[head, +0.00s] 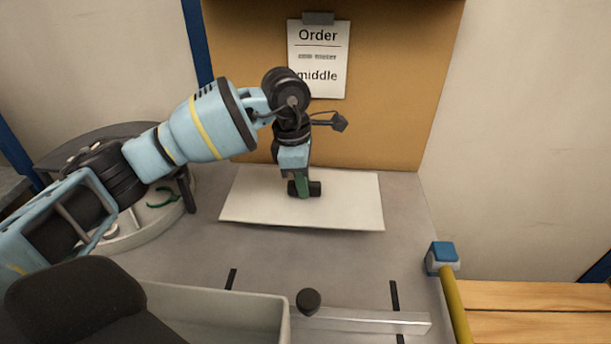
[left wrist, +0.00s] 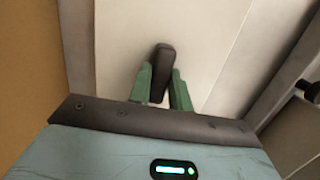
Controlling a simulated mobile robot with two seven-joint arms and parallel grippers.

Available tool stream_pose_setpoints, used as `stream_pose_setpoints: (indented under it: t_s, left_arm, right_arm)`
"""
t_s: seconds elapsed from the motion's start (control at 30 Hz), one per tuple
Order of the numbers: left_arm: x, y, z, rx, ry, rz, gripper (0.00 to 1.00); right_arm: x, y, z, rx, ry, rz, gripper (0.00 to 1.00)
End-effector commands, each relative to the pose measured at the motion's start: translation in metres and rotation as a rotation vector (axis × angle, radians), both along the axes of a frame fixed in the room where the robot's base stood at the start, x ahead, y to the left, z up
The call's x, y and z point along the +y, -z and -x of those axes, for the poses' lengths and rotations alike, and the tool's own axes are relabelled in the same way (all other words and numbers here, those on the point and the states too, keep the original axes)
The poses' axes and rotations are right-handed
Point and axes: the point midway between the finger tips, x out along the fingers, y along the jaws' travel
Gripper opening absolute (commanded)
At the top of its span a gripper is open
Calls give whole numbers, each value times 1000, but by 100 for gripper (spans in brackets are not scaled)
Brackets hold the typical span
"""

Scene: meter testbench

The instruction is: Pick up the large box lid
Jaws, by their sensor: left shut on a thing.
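The large box lid (head: 345,205) is a flat white panel in the middle of the head view, in front of the brown board. It also fills much of the left wrist view (left wrist: 215,30). A short dark handle (left wrist: 161,66) stands out from the lid. My left gripper (head: 302,187) points down at the lid, its green fingers (left wrist: 160,84) on either side of the handle, shut on it. I cannot tell whether the lid is raised off the grey surface. My right gripper is not in view.
A round tray (head: 140,238) with a green item stands at the left. A grey bin (head: 215,300) and a clear bar with a dark knob (head: 308,300) are at the front. A blue-headed yellow rod (head: 442,258) stands at the right. An order sheet (head: 318,60) reads "middle".

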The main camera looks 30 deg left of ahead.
Motion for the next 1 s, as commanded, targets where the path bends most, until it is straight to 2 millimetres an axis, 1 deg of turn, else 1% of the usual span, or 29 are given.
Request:
stream_pose_setpoints:
  t_s: [0.03,0.2,0.5,0.7,0.83,1.0]
  left_arm:
    - [-4,0,10,-1,4,0,0]
    - [-16,-3,42,0,5,-2,0]
    - [-37,-8,90,1,3,-2,0]
    - [-45,-10,108,0,1,0,0]
    - [-47,-11,113,0,1,0,0]
    - [-48,-12,114,0,-1,0,0]
  right_arm:
    - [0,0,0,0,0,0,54]
    - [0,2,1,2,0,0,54]
    - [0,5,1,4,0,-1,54]
    - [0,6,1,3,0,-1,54]
    - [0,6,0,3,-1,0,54]
    - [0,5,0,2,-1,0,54]
